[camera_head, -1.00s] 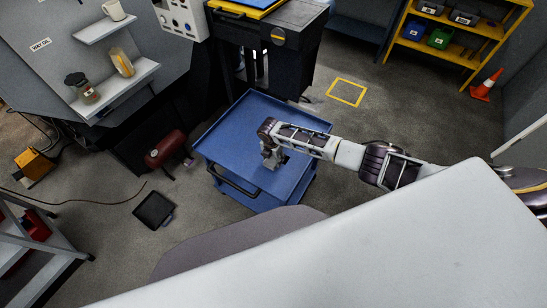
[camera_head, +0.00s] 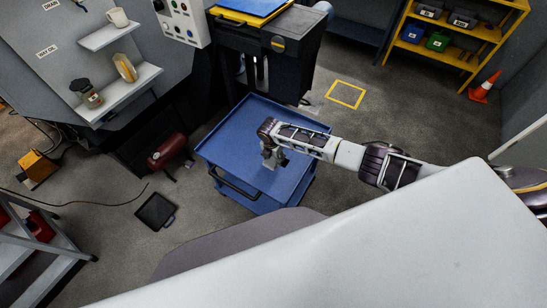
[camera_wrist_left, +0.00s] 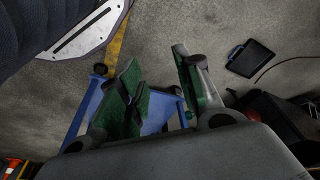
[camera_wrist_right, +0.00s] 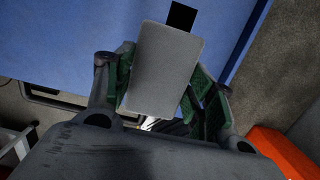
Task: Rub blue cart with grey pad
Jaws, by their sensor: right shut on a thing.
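The blue cart (camera_head: 235,140) stands mid-floor in the head view, with a flat blue top and a dark handle at its near left. My right gripper (camera_head: 272,160) is over the cart's top. In the right wrist view the grey pad (camera_wrist_right: 163,70), a plain light-grey block, sits between the green-lined fingers of my right gripper (camera_wrist_right: 160,85), which is shut on it. The blue top lies behind the pad; I cannot tell whether they touch. My left gripper (camera_wrist_left: 160,85) is open and empty in the left wrist view, with part of the cart beyond it. It is not in the head view.
A black square (camera_wrist_right: 181,15) shows against the blue top beside the pad. A dark machine (camera_head: 265,45) stands just behind the cart. A red cylinder (camera_head: 167,150) and a black tray (camera_head: 156,212) lie on the floor to the left. Open floor lies right of the cart.

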